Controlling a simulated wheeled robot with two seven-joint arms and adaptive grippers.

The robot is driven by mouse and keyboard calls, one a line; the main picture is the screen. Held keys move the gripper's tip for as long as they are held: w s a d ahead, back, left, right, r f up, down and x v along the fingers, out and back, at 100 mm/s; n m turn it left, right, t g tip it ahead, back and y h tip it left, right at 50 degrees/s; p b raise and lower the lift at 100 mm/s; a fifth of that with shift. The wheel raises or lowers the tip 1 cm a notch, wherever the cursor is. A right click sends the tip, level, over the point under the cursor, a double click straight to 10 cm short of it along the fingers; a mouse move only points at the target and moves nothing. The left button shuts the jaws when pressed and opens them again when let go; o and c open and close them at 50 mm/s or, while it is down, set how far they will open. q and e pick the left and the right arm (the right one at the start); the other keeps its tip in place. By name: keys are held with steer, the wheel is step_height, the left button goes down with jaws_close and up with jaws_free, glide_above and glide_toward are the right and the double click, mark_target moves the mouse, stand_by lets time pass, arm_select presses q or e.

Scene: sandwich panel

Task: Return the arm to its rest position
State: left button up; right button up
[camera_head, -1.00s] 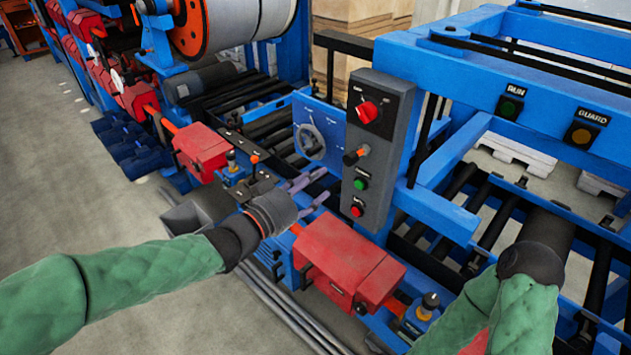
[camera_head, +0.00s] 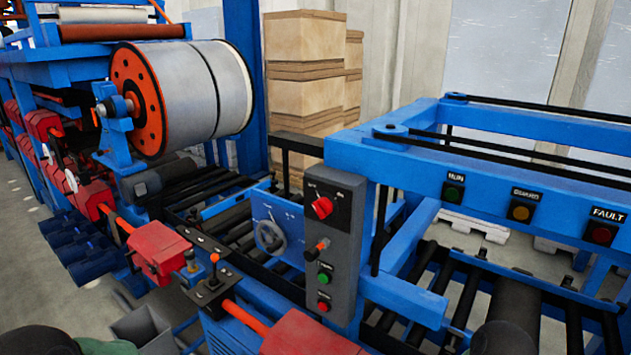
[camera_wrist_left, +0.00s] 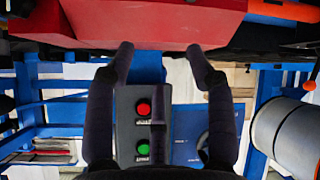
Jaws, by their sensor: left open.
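My left gripper (camera_wrist_left: 160,58) is open and empty in the left wrist view, its two dark fingers apart. A red housing (camera_wrist_left: 150,22) fills the top of that view, beyond the fingertips. Behind the fingers shows the grey control box (camera_wrist_left: 128,115) with a red and a green button. In the head view the control box (camera_head: 333,245) stands upright at the middle, with a red knob, an orange-tipped switch and two buttons. The left gripper is out of the head view; only a bit of green sleeve shows at the bottom left. My right gripper cannot be made out.
A blue panel with a handwheel (camera_head: 270,237) is left of the control box. Red housings (camera_head: 160,250) line the machine's front. A blue frame (camera_head: 480,150) with lamps stands right, above rollers. A large coil (camera_head: 185,95) and stacked boxes (camera_head: 303,85) stand behind.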

arm_select(q)
steer(key=s+f+n+g+y, duration=0.1)
steer(key=s+f+g, duration=0.7)
steer(key=s+f, duration=1.3)
step_height(320, 180, down, 2)
steer(key=shift+s+d+n+g, duration=0.3)
steer(key=shift+d+n+g, duration=0.1)
steer(key=shift+n, duration=0.4)
